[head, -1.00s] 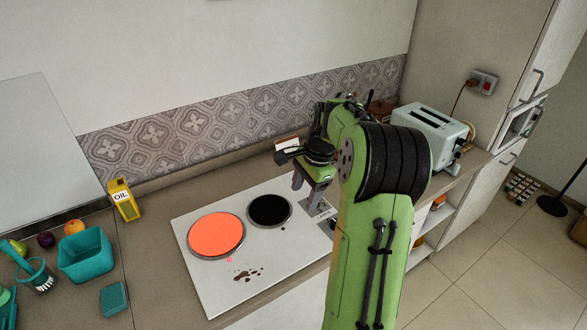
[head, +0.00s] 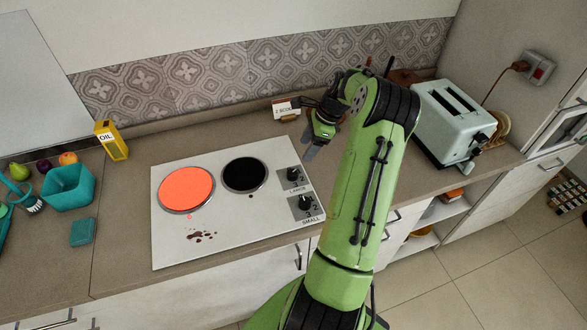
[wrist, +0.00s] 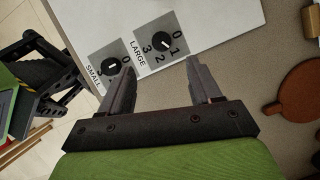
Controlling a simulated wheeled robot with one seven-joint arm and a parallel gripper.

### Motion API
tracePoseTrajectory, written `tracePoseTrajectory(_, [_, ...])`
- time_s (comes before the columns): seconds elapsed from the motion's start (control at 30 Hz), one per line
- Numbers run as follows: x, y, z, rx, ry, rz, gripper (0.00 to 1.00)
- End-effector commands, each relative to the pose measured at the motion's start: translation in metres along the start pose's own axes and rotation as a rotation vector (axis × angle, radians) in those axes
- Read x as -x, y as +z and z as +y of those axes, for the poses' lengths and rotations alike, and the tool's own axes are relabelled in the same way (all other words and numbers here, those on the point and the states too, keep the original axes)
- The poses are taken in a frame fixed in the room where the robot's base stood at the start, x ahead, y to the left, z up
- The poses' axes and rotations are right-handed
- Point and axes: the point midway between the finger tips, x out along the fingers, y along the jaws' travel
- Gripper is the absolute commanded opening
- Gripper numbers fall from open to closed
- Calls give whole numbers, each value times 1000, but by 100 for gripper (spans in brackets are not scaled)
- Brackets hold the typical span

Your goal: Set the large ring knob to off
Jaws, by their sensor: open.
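The LARGE knob (head: 292,175) is a dark round knob on a grey plate at the right side of the white hob (head: 235,245). In the wrist view the LARGE knob (wrist: 164,42) lies beyond the fingertips, with numbers 0 to 3 around it; its exact setting is hard to read. The SMALL knob (head: 305,203) is in front of it, and left of it in the wrist view (wrist: 110,66). The bigger ring (head: 187,188) glows orange-red; the smaller ring (head: 244,174) is black. My gripper (head: 309,153) is open and empty, above and just right of the hob, apart from the knobs.
A small sign card (head: 286,108) stands behind the hob. A toaster (head: 453,115) is on the right counter. An oil carton (head: 111,140), teal bin (head: 69,186) and sponge (head: 83,232) stand at left. Dark spill spots (head: 201,235) mark the hob front.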

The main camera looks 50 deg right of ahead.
Motion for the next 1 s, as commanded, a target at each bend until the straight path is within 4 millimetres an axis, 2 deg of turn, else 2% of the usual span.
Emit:
tracePoseTrajectory(0.03, [-16,0,1,0,7,-1,63])
tracePoseTrajectory(0.2, [-59,0,1,0,6,-1,63])
tracePoseTrajectory(0.3, [-83,0,1,1,5,0,63])
tracePoseTrajectory(0.43, [-105,0,1,1,3,0,63])
tracePoseTrajectory(0.6, [-117,-1,0,0,0,1,63])
tracePoseTrajectory(0.8, [-117,-1,0,1,0,1,63])
tracePoseTrajectory(0.87, [-117,-1,0,1,0,1,56])
tracePoseTrajectory(1.0, [-117,-1,0,1,0,1,34])
